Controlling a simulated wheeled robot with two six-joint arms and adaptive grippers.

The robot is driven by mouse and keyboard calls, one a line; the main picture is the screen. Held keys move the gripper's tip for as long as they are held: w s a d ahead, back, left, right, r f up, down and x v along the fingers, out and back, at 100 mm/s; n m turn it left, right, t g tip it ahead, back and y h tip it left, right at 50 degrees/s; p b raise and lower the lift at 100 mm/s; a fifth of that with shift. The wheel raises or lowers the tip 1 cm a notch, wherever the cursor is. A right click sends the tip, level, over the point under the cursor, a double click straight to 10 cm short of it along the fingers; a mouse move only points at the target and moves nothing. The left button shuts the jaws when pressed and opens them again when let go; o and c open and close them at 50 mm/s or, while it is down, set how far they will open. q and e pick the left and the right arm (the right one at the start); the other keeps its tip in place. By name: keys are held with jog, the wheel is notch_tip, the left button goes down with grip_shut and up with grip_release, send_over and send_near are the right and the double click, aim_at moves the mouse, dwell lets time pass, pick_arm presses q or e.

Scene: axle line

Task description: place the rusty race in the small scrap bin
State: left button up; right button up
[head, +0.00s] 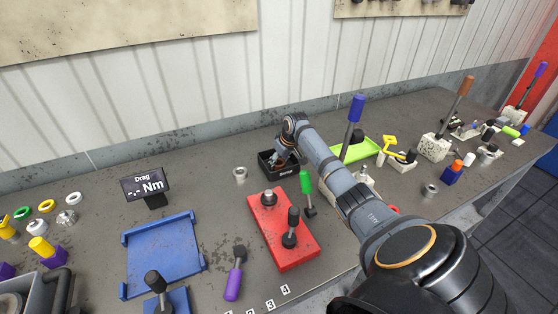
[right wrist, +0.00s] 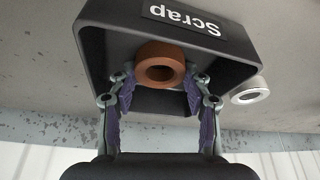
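The small scrap bin (head: 266,168) is a black box with a "Scrap" label, standing near the back wall in the head view. It fills much of the right wrist view (right wrist: 92,45). The rusty race (right wrist: 160,64), a brown ring, is inside the bin's walls in the right wrist view. My right gripper (right wrist: 158,88) reaches into the bin with its fingers apart on either side of the race. A gap shows at the left finger; contact at the right finger is unclear. In the head view my right gripper (head: 284,157) hides the race. My left gripper is out of view.
A silver ring (head: 239,173) stands beside the bin; it also shows in the right wrist view (right wrist: 249,90). A red fixture (head: 270,225) is in front, with a green-handled tool (head: 306,184) beside it. A blue tray (head: 160,250) and small display (head: 147,184) are left.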

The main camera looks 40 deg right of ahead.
jog(key=shift+o, duration=1.1)
jog(key=shift+r, duration=0.1)
jog(key=b+v, duration=0.1)
jog(key=v, duration=1.1)
